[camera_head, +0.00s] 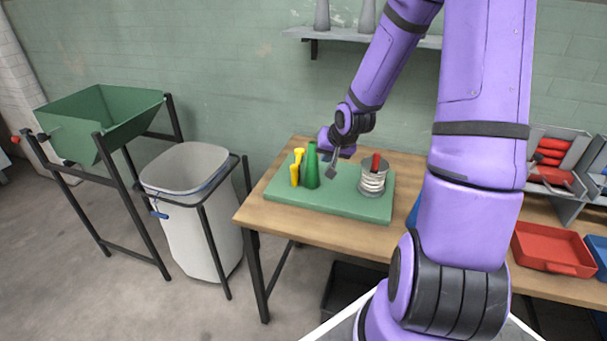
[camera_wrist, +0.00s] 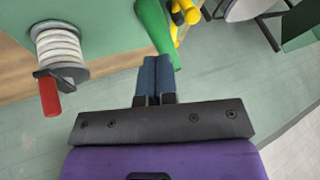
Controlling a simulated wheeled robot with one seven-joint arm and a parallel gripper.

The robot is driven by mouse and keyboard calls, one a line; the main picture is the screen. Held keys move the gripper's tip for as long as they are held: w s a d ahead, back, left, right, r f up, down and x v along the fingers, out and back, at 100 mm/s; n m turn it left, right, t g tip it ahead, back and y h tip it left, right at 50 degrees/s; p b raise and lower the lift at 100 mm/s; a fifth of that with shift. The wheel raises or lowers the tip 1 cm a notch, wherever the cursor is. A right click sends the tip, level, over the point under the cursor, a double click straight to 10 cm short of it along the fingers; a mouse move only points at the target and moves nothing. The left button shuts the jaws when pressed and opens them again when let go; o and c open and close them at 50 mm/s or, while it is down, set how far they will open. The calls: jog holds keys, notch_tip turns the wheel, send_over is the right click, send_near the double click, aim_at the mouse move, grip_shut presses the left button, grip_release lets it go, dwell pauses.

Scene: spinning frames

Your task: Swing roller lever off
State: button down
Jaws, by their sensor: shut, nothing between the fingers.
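A green board (camera_head: 340,207) lies on a wooden table. On it stand a yellow upright part (camera_head: 296,168), a tall green cone (camera_head: 311,168) and a spool (camera_head: 372,180) wound with white strand. A short dark lever with a red handle (camera_head: 376,162) sits at the spool; in the wrist view the red handle (camera_wrist: 49,96) sticks out from the spool's end. I cannot tell for sure which part is the roller lever. My gripper (camera_head: 332,170) is between the cone and the spool, above the board. Its blue-grey fingers (camera_wrist: 155,75) are together and empty, close to the cone in the wrist view.
A white bin (camera_head: 190,210) in a black frame and a green hopper (camera_head: 100,120) stand left of the table (camera_head: 300,225). A red tray (camera_head: 553,248) lies to the right. A wall shelf (camera_head: 345,37) is above. My arm hides part of the table.

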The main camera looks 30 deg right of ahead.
jog(key=shift+m+t+y, duration=0.3)
jog(key=shift+m+t, duration=0.2)
jog(key=shift+m, duration=0.2)
jog(key=f, duration=0.1)
jog(key=d+f, duration=0.1)
jog(key=w+f, duration=0.1)
jog(key=f, duration=0.1)
jog(key=shift+d, duration=0.4)
jog(key=shift+f, duration=0.1)
jog(key=x, duration=0.3)
jog(key=a+x, duration=0.1)
jog(key=x, duration=0.3)
jog(key=w+r+x, duration=0.1)
jog(key=x, duration=0.3)
jog(key=shift+w+a, duration=0.1)
jog(key=shift+a, duration=0.25)
jog(key=shift+w+a, duration=0.4)
jog(key=shift+w, duration=0.15)
jog(key=shift+a, duration=0.15)
